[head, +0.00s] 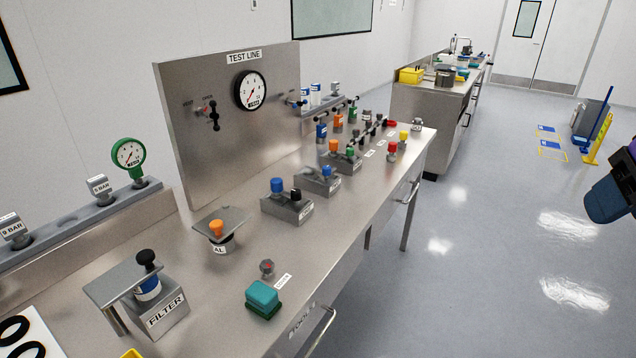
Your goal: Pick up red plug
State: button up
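A small red plug-like piece (392,148) stands near the front edge of the steel bench (345,235), toward its far right end. Another red piece (391,124) lies farther back by a row of black-knobbed fittings. Both are small here, and I cannot tell for sure which one is the red plug. A dark blue and black part of my own arm shows at the right edge, over the floor and well away from the bench. My gripper's fingertips are not in view.
Blocks with blue, black, green and orange knobs (333,147) crowd the bench's far half. A yellow piece (404,136) stands beside the red one. A teal block (263,297), a filter block (160,309) and a gauge panel (290,75) are nearer.

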aim_at(391, 156)
jog(key=i+l+u, duration=0.15)
jog(key=i+l, duration=0.15)
jog(key=i+l+u, duration=0.15)
jog(key=i+l, duration=0.2)
jog(key=i, duration=0.15)
jog(key=i+l+u, duration=0.15)
jog(key=i+l, duration=0.2)
jog(key=i+l+u, duration=0.15)
jog(key=i+l, duration=0.2)
jog(key=i+l+u, duration=0.15)
jog(key=i+l, duration=0.15)
jog(key=l, duration=0.3)
jog(key=i+l+u, duration=0.15)
jog(key=i+l, duration=0.15)
jog(key=l, duration=0.2)
